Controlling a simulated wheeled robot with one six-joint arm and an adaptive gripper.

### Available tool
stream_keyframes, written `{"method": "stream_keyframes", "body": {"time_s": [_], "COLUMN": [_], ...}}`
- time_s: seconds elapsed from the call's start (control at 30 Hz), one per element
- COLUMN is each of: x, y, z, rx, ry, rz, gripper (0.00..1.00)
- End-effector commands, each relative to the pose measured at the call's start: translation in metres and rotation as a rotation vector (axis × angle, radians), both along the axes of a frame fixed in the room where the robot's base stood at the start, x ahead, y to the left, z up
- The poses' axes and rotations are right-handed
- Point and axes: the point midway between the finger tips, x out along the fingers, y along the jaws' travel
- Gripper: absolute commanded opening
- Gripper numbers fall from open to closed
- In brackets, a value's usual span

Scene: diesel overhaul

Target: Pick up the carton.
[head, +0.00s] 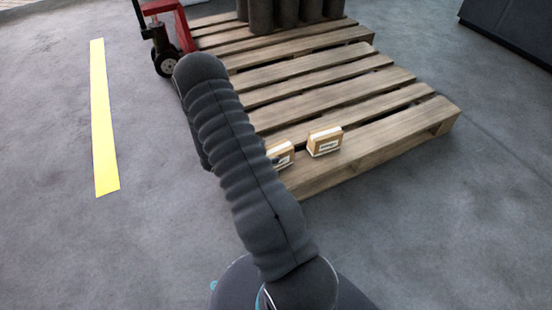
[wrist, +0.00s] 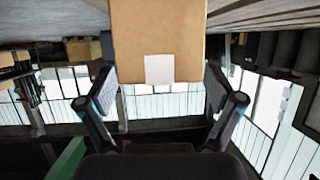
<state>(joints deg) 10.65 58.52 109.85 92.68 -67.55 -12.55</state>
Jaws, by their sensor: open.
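Two small tan cartons with white labels stand on the near edge of the wooden pallet in the head view. The right carton (head: 324,142) is in full view. The left carton (head: 284,154) is partly hidden by my arm. In the wrist view, a tan carton (wrist: 160,30) with a white label fills the top middle. My gripper (wrist: 158,72) is open, with one finger on each side of this carton's near end. Dark gaps show beside the fingertips, and I see no grip on it. My arm hides most of the gripper in the head view.
The pallet (head: 345,95) lies on the grey floor, with several dark cylinders (head: 288,12) at its back. A red pallet jack (head: 168,38) stands at the back left. A yellow line (head: 103,120) marks the clear floor at left.

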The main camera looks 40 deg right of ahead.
Motion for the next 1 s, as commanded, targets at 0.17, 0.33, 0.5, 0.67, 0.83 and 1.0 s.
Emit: {"method": "stream_keyframes", "body": {"time_s": [0.17,0.33,0.5,0.67,0.83,1.0], "x": [-0.004,-0.005,-0.004,-0.004,-0.004,-0.004], "y": [-0.024,-0.033,-0.033,-0.033,-0.033,-0.033], "z": [-0.009,-0.012,-0.011,-0.011,-0.011,-0.011], "rx": [0.000,0.000,0.000,0.000,0.000,0.000], "ry": [0.002,0.000,0.000,0.000,0.001,0.000], "rz": [-0.002,-0.001,0.000,0.000,0.000,0.000], "gripper": [0.92,0.92,0.92,0.59,0.17,0.16]}}
